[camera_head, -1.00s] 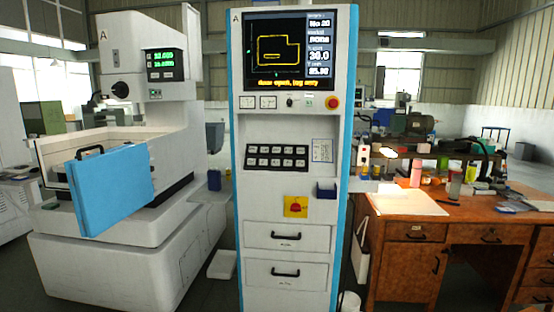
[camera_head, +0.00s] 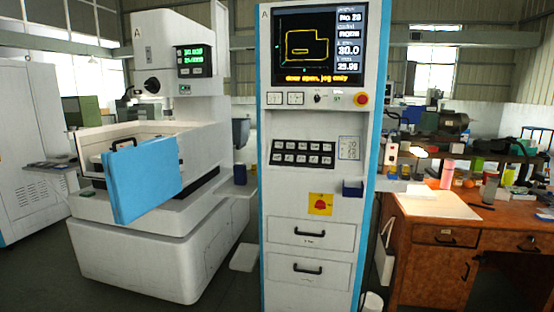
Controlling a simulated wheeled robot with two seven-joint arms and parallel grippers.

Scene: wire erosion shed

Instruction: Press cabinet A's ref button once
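Cabinet A (camera_head: 378,130) is a tall white control cabinet with blue edges and the letter A at its top left. Its screen (camera_head: 319,45) shows a yellow outline and the words "door open, jog only". A black keypad (camera_head: 303,153) with two rows of keys sits lower. The key labels are too small to read, so I cannot tell which is the ref button. Neither of my grippers is in view.
Machine A (camera_head: 165,100) stands left of the cabinet, its blue door (camera_head: 143,178) swung open towards me. A wooden desk (camera_head: 432,260) with bottles and paper stands on the right. Grey floor (camera_head: 40,270) shows at lower left.

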